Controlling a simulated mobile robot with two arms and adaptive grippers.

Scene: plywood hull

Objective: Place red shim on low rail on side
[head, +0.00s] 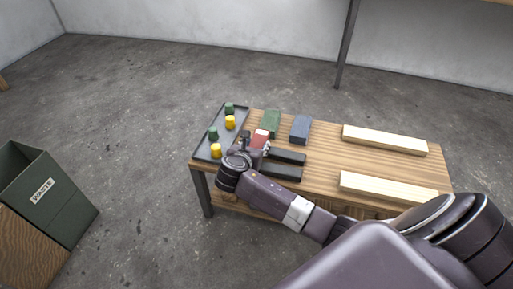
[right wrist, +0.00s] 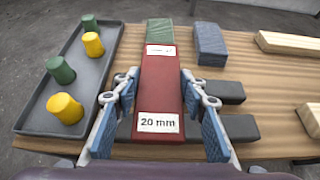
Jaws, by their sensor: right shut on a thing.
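The red shim (right wrist: 160,85) is a long flat block with white labels; the near one reads "20 mm". My right gripper (right wrist: 159,98) is shut on its sides, one blue-padded finger on each side. In the head view the red shim (head: 261,136) shows partly behind my right gripper (head: 252,149), over the left part of the table. Two pale wooden rails lie on the right of the table, a far one (head: 384,140) and a near one (head: 388,187). I cannot tell which is lower. My left gripper is not in view.
A green block (head: 271,122) and a blue-grey block (head: 301,129) lie beyond two dark bars (head: 287,156). A dark tray (head: 206,147) with several green and yellow cylinders is at the left end. A waste bin (head: 60,205) stands on the floor, left.

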